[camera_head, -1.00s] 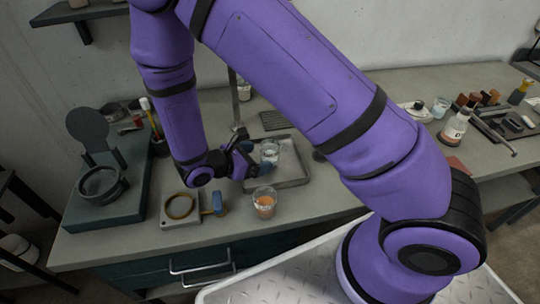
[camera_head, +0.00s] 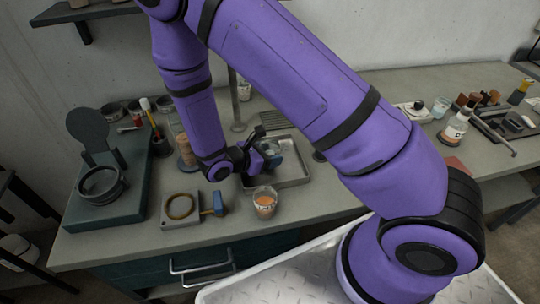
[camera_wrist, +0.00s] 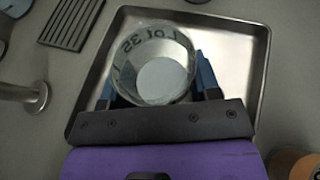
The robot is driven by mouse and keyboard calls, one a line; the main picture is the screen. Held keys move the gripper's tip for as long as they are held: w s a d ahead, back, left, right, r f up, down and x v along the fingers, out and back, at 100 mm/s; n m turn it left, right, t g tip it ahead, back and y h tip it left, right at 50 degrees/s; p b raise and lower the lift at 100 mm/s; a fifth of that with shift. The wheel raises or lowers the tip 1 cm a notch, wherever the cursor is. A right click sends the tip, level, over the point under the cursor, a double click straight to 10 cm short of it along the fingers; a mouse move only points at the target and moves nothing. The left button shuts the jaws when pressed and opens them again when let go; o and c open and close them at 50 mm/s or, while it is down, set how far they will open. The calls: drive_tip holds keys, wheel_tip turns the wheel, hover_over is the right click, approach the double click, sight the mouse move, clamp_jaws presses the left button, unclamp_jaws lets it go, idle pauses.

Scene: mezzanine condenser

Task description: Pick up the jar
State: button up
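A clear glass jar (camera_wrist: 152,65) with dark lettering that looks like "Lot 35" is in the metal tray (camera_wrist: 258,60). My gripper (camera_wrist: 155,85) is around it, with one blue finger on each side. The fingers lie very close to the glass, and I cannot tell whether they press on it. In the head view my gripper (camera_head: 270,152) is over the tray (camera_head: 290,182) and hides most of the jar. I cannot see whether the jar's base touches the tray.
A glass with orange contents (camera_head: 265,203) stands just in front of the tray. A tall glass with brownish contents (camera_head: 184,150) is left of my wrist. A blue-handled tool (camera_head: 216,205) and a ring on a plate (camera_head: 180,207) lie front left. A metal post (camera_wrist: 38,97) stands beside the tray.

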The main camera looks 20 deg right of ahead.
drive_tip(key=shift+c, duration=0.6)
drive_tip(key=shift+r, duration=0.1)
